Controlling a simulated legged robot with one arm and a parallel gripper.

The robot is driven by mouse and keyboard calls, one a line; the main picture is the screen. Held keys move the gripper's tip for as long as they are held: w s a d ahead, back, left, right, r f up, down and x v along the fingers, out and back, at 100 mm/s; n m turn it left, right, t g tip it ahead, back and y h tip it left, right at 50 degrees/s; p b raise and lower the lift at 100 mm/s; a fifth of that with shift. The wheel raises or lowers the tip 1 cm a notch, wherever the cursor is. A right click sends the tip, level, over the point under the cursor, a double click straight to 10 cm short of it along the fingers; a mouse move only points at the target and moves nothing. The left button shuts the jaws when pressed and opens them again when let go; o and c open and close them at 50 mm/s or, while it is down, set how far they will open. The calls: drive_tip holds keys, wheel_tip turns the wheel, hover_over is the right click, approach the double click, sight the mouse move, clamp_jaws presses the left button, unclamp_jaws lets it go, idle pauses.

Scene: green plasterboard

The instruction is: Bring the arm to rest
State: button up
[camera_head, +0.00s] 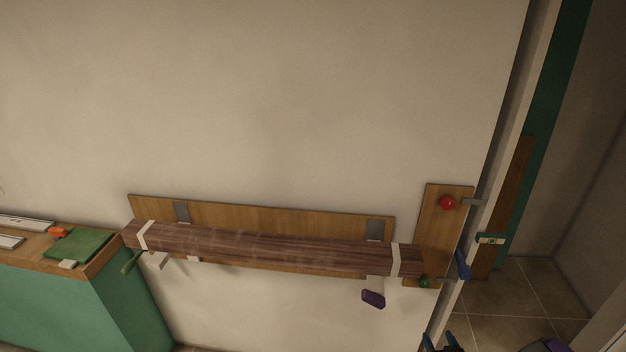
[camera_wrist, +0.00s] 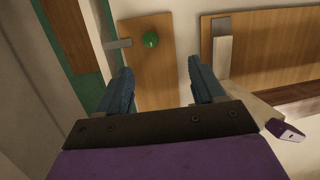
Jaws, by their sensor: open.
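My gripper (camera_head: 439,342) shows only in part at the bottom edge of the head view, right of centre. In the wrist view its two blue fingers (camera_wrist: 163,80) stand wide apart with nothing between them. Beyond them is a wooden panel (camera_wrist: 148,68) with a round green knob (camera_wrist: 150,39); I see no contact with it. In the head view this upright panel (camera_head: 438,230) carries a red knob (camera_head: 447,203) near its top and the green knob (camera_head: 424,282) near its foot. Most of my arm is out of view.
Dark planks (camera_head: 270,246) bound with white straps lie along the wall shelf. A purple handle (camera_head: 373,299) sticks out below them, and a blue handle (camera_head: 462,264) beside the panel. A green cabinet (camera_head: 60,305) stands left. A doorway with tiled floor (camera_head: 540,295) opens right.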

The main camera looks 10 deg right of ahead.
drive_tip(key=w+a+r+n+g+y, duration=0.1)
drive_tip(key=w+a+r+g, duration=0.25)
drive_tip(key=a+r, duration=0.35)
drive_tip(key=w+a+r+n+g+y, duration=0.15)
drive_tip(key=a+r+g, duration=0.25)
drive_tip(key=r, duration=0.5)
drive_tip(key=s+a+r+g+h, duration=0.2)
drive_tip(key=s+a+r+g, duration=0.2)
drive_tip(key=s+a+r, duration=0.65)
drive_tip(key=s+a+r+g+b, duration=0.1)
drive_tip(key=s+a+r+g, duration=0.1)
drive_tip(key=s, duration=0.7)
drive_tip(key=s+a+r+m+g+b, duration=0.1)
drive_tip(key=s+a+r, duration=0.2)
drive_tip(key=s, duration=0.7)
drive_tip(key=s+a+r+m+g+y+b, duration=0.1)
drive_tip(key=s+a, duration=0.3)
drive_tip(key=s, duration=0.5)
drive_tip(key=shift+s+a+r+g, duration=0.3)
drive_tip(key=shift+s+r+g, duration=0.1)
drive_tip(key=shift+r+g, duration=0.45)
